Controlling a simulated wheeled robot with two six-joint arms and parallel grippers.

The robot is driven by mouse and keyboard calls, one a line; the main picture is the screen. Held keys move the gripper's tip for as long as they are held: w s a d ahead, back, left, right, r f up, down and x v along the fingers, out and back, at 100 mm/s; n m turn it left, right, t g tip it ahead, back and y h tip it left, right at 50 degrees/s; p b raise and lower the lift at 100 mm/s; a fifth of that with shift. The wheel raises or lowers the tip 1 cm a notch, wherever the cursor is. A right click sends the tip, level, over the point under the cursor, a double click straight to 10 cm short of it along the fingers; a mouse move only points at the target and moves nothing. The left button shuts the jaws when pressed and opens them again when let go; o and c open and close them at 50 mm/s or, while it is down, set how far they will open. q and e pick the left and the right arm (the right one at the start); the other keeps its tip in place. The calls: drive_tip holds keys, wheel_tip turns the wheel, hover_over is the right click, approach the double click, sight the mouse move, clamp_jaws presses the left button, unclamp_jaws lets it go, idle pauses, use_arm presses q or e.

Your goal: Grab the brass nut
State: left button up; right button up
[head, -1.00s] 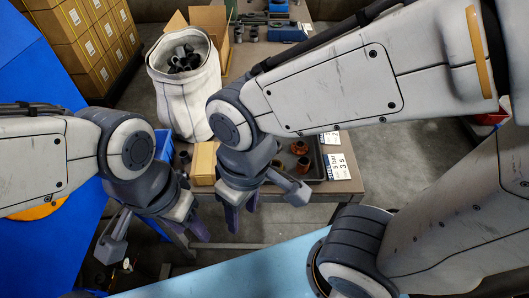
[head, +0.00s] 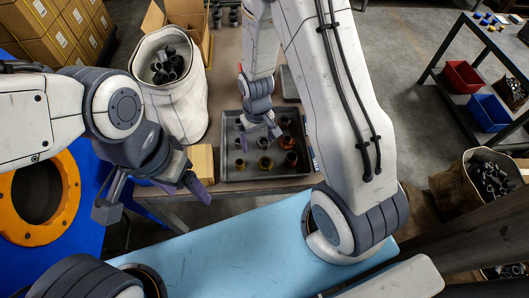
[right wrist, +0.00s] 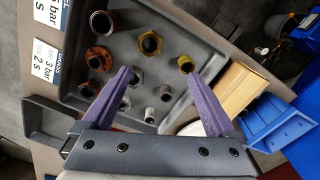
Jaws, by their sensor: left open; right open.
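A grey tray (head: 230,174) holds several round and hexagonal fittings. A brass-coloured hexagonal nut (head: 265,163) sits in the tray's near row; it also shows in the right wrist view (right wrist: 150,43), upper middle. A yellower brass-looking fitting (head: 240,164) sits beside it, also in the right wrist view (right wrist: 185,63); I cannot tell for certain which is the named nut. My right gripper (head: 259,129) is open and empty above the far part of the tray; its purple fingers (right wrist: 155,73) spread in the right wrist view. My left gripper (head: 152,198) is open and empty, left of the tray.
Copper fittings (head: 290,159) and grey fittings (right wrist: 165,92) stand close around the nut. A cardboard box (head: 201,161) and a white sack (head: 177,105) stand left of the tray. A blue bin (right wrist: 270,120) shows in the right wrist view. A light blue surface (head: 235,248) lies in front.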

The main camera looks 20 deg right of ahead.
drive_tip(key=p, duration=0.1)
hover_over(266, 160)
drive_tip(key=a, duration=0.1)
drive_tip(key=f, duration=0.6)
drive_tip(key=shift+s+a+f, duration=0.1)
drive_tip(key=shift+s+f, duration=0.25)
drive_tip(key=shift+f, duration=0.05)
drive_tip(key=f, duration=0.1)
drive_tip(key=f+p, duration=0.2)
drive_tip(key=f, duration=0.1)
drive_tip(key=shift+s+d, duration=0.3)
drive_tip(key=shift+s, duration=0.05)
drive_tip(key=shift+f, duration=0.7)
clamp_jaws()
